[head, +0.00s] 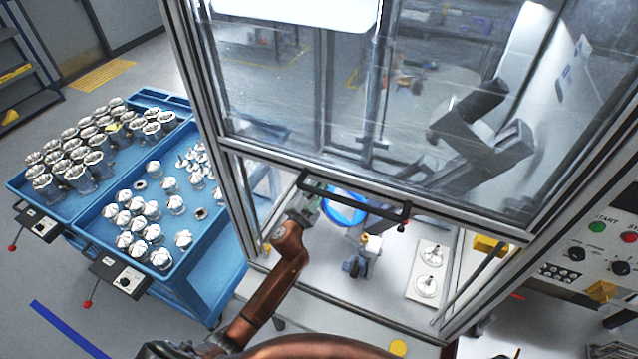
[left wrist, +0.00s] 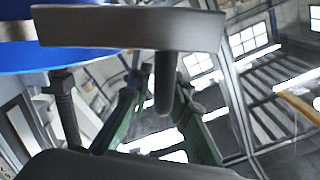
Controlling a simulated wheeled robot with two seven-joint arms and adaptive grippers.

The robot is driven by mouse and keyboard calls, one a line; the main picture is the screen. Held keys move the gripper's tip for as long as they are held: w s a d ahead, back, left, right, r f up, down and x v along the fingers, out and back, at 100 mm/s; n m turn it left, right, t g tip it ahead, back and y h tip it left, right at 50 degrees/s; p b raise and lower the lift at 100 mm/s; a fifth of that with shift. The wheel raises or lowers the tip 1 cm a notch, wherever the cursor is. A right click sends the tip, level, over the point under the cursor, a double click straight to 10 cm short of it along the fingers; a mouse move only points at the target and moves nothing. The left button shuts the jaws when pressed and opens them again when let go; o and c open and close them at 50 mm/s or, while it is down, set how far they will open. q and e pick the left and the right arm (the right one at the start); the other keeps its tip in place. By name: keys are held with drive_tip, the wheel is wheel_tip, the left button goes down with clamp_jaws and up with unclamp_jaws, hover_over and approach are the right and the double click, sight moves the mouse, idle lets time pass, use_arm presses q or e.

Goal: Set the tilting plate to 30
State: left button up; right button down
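The tilting plate (head: 345,211), a round white disc with a blue rim, is inside the glazed cell in the head view. Its blue underside or rim (left wrist: 70,58) fills the upper left of the left wrist view. A grey bar (left wrist: 110,27) with a short rod below it crosses near the wrist camera. My left gripper (head: 309,206) is just left of the plate, partly behind the cell's door handle. Its green fingers stand apart in the left wrist view (left wrist: 158,88), with the rod appearing between them; contact cannot be told. No angle scale is readable. My right gripper is out of view.
The dark door handle (head: 360,201) crosses in front of the plate. Blue carts (head: 190,262) with metal housings stand left. A control panel (head: 590,228) is at right.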

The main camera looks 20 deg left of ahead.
use_arm(q)
drive_tip(key=shift+o, duration=0.8)
drive_tip(key=shift+f, duration=0.1)
drive_tip(key=shift+a, duration=0.1)
drive_tip(key=shift+s+f, duration=0.1)
drive_tip(key=shift+s, duration=0.1)
drive_tip(key=shift+s, duration=0.35)
drive_tip(key=s, duration=1.1)
drive_tip(key=shift+a, duration=0.25)
